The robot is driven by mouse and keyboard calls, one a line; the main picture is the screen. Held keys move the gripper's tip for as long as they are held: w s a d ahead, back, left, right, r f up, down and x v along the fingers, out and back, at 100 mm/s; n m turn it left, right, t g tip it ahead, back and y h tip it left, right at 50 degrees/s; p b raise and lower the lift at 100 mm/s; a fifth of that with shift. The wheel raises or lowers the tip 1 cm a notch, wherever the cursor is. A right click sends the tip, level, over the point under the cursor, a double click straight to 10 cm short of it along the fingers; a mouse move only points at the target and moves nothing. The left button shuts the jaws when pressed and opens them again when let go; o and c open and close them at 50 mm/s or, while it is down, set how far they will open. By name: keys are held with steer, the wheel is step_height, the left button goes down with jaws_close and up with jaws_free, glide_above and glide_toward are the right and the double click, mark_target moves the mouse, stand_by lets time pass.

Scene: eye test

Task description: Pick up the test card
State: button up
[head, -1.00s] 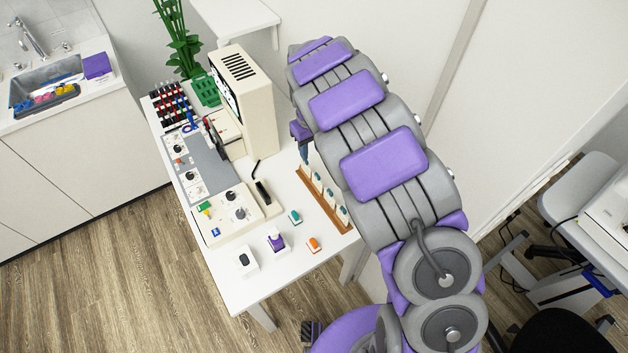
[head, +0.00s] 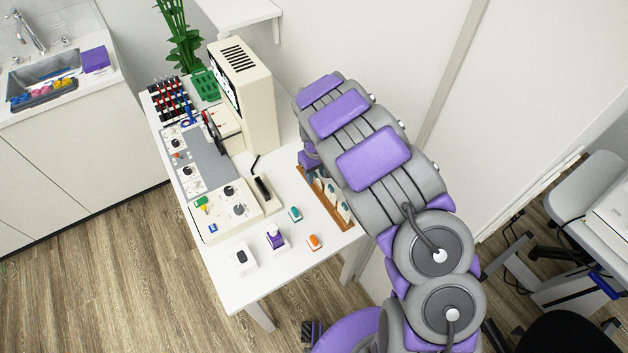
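I cannot pick out the test card for certain. A brown wooden rack (head: 350,221) on the right edge of the white table holds several small white pieces with dark marks (head: 331,191), too small to read as cards or bottles. My arm reaches over the table from the right. My gripper (head: 311,172) points down by the rack's far end. Its fingers are small and partly covered by my arm, so its opening and any contact with the rack's pieces cannot be told.
The white table (head: 247,283) also bears a beige monitor unit (head: 259,110), a control panel (head: 224,211), a purple-and-white bottle (head: 275,238), a teal piece (head: 295,214) and an orange piece (head: 314,241). A plant (head: 180,40) stands behind. The table's front corner is clear.

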steer(key=shift+d+f, duration=0.25)
steer(key=shift+d, duration=0.25)
steer(key=shift+d+r, duration=0.1)
steer(key=shift+d, duration=0.35)
steer(key=shift+a, duration=0.9)
steer(key=c, duration=0.4)
steer(key=shift+a, duration=0.3)
steer(key=c, duration=0.3)
steer(key=shift+d, duration=0.75)
jaws_close()
